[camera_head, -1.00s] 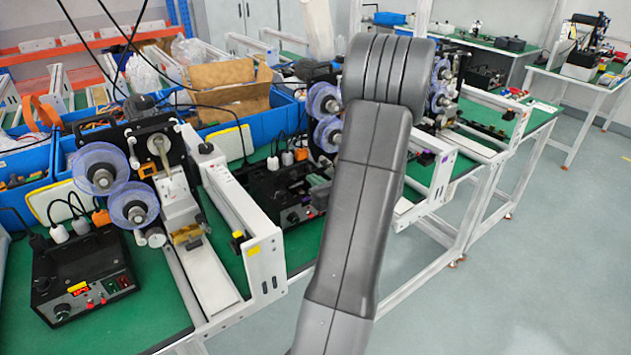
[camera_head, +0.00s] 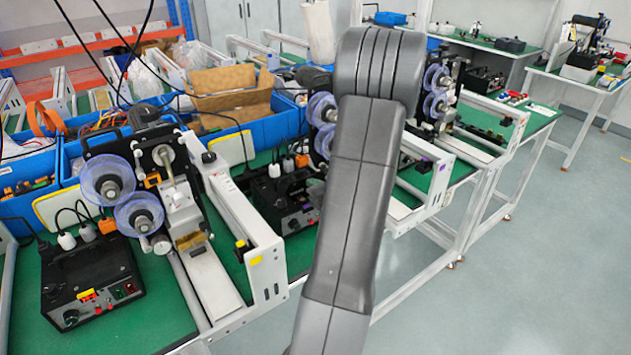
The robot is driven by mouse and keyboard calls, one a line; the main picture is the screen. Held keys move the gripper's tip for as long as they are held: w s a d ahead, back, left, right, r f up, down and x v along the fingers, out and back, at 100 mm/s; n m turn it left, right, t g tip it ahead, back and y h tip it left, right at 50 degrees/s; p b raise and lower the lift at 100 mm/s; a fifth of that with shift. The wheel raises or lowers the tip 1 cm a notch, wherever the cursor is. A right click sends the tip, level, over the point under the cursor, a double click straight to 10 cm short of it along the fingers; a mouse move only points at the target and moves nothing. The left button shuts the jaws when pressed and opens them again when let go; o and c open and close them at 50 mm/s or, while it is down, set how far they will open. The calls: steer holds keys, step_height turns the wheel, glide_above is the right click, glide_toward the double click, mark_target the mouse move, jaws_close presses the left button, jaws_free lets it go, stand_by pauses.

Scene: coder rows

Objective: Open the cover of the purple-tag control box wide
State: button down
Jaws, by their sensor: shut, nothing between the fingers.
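A middle black control box (camera_head: 287,203) stands on the green bench, left of my grey arm, with white and orange plugs at its back and a red button on its front. My arm hides its right side. A purple tag (camera_head: 423,166) shows on the white frame right of my arm. A nearer black control box (camera_head: 92,281) at the lower left carries a yellow tag. My gripper is not in view; only my arm links show.
A white rail frame (camera_head: 242,225) with a yellow tag stands between the two boxes. Blue reels (camera_head: 107,177) stand above the nearer box. Blue bins (camera_head: 270,123) line the back. The grey floor (camera_head: 490,300) at the right is clear.

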steer(key=shift+g+h, duration=0.3)
steer(key=shift+g, duration=0.2)
steer(key=shift+w+a+r, duration=0.6)
steer(key=shift+w+r, duration=0.1)
steer(key=shift+w, duration=0.15)
steer(key=shift+w+a+r, duration=0.55)
steer(key=shift+w+r, duration=0.15)
steer(key=shift+w, duration=0.15)
steer(key=shift+s+d, duration=0.1)
steer(key=v, duration=0.4)
steer(key=shift+s+d, duration=0.15)
steer(key=shift+s, duration=0.15)
steer(key=s+d+r, duration=0.2)
steer(key=s+r, duration=0.2)
steer(key=r, duration=0.3)
steer(key=shift+d, duration=0.4)
